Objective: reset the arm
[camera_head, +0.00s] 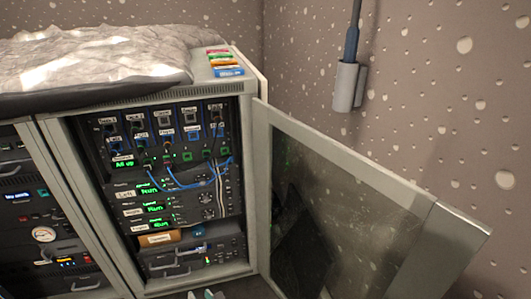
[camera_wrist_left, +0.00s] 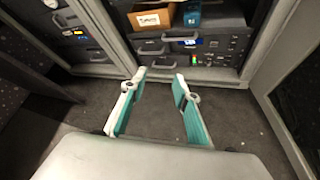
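My left gripper (camera_head: 207,294) just shows at the bottom edge of the head view, low in front of the open rack. In the left wrist view its two teal and grey fingers (camera_wrist_left: 160,82) stand apart with bare dark floor between them. It is open and empty, and touches nothing that I can see. The rest of the left arm is out of the head view. My right arm and gripper show in neither view.
The equipment rack (camera_head: 250,180) stands ahead, with blue cables (camera_head: 185,184) on its front. Its glass door (camera_head: 345,150) is swung open to the right. An orange-brown box (camera_head: 160,238) sits inside. The dark floor (camera_wrist_left: 245,115) near the gripper is clear.

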